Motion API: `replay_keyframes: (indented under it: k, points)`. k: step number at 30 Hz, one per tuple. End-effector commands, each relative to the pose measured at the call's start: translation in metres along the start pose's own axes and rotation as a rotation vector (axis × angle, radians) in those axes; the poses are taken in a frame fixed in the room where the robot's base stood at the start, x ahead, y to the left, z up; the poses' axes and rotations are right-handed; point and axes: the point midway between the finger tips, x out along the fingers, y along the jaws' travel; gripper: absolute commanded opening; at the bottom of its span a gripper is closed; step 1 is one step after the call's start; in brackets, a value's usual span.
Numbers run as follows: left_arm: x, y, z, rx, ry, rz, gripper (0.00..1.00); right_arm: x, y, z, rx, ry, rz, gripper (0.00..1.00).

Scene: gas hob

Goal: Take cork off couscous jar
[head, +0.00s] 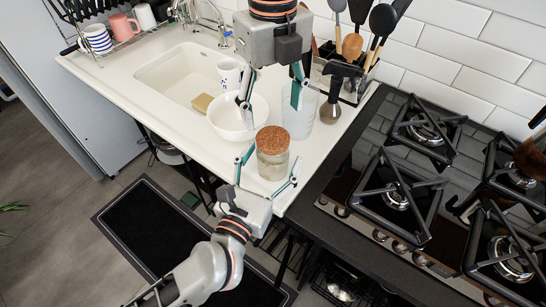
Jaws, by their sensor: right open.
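The couscous jar (272,165) is a clear jar standing upright near the counter's front edge. Its round brown cork (272,139) sits on top. My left gripper (273,158), on the arm from the lower left, is open, with its teal-padded fingers on either side of the jar. I cannot tell whether they touch the glass. My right gripper (270,100) reaches down from the top of the picture, open and empty, its fingers spread apart just beyond the cork in the picture.
A white bowl (234,125), a mug (229,73) and a clear glass (304,122) stand close behind the jar. A utensil holder (345,75) is at the back. The gas hob (400,190) is to the right, the sink (180,75) to the left.

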Motion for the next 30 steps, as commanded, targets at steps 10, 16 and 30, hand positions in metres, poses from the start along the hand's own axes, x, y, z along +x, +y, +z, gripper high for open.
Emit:
replay_keyframes:
  k: [10,16,30]
  points:
    - [0.003,0.0,0.0,0.001,0.001,0.0,0.63,0.0,0.0,0.0,-0.001,0.0,0.001,0.63]
    - [0.003,0.0,0.0,0.001,0.001,0.0,0.12,0.0,0.0,0.0,0.0,0.0,0.001,0.63]
    - [0.003,0.0,0.0,0.001,0.001,0.001,0.12,-0.029,0.008,-0.01,0.347,-0.059,-0.031,0.68]
